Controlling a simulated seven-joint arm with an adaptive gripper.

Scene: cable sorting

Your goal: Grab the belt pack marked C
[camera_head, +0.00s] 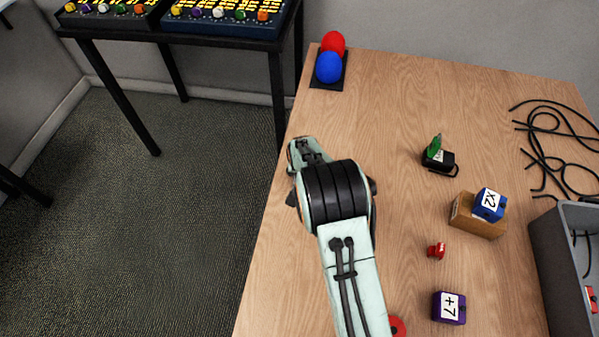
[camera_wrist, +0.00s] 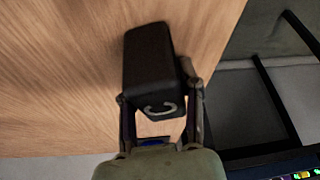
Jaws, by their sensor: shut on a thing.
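In the wrist view, a black box-shaped belt pack (camera_wrist: 150,62) with a pale curved mark like a C on its near end sits between my fingers. My gripper (camera_wrist: 158,95) is shut on it, one finger along each side. Wood tabletop shows behind the pack; I cannot tell whether the pack touches it.
A grey bin (camera_head: 552,265) and black cables (camera_head: 548,150) are at right. Red and blue balls (camera_head: 329,68) sit at the back.

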